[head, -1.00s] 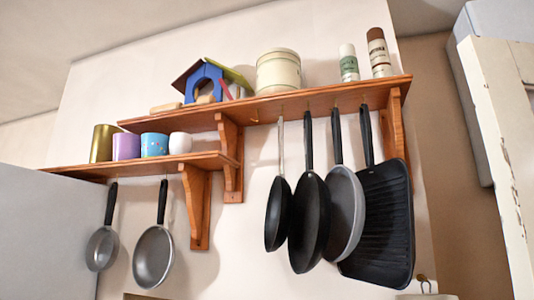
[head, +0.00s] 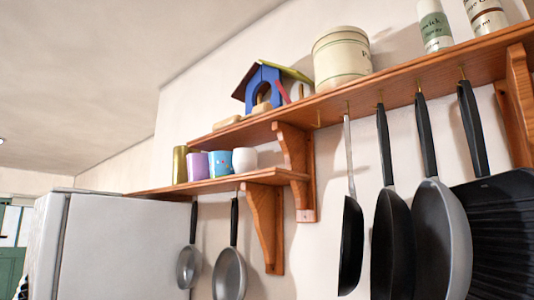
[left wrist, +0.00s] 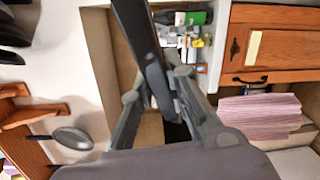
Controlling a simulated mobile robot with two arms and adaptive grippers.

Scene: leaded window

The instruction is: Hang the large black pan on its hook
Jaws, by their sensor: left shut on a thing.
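In the left wrist view my left gripper (left wrist: 161,92) is shut on a long black handle (left wrist: 140,35), which runs up out of the top of the picture. The body of what it holds is not clearly visible, so I cannot tell from the handle alone which pan it is. In the head view a large black pan (head: 391,240) hangs from the upper shelf's edge. Beside it hang a narrower-looking black pan (head: 350,245), a grey pan (head: 456,235) and a ridged black griddle pan (head: 503,225). A small brass hook (head: 317,119) left of them looks empty. My right gripper is not in view.
The upper wooden shelf (head: 400,88) holds a birdhouse (head: 263,87), a cream tin (head: 342,57) and spray cans. The lower shelf (head: 215,183) holds mugs, with two small pans below. A white fridge (head: 120,245) stands left. Drawers (left wrist: 270,45) show in the wrist view.

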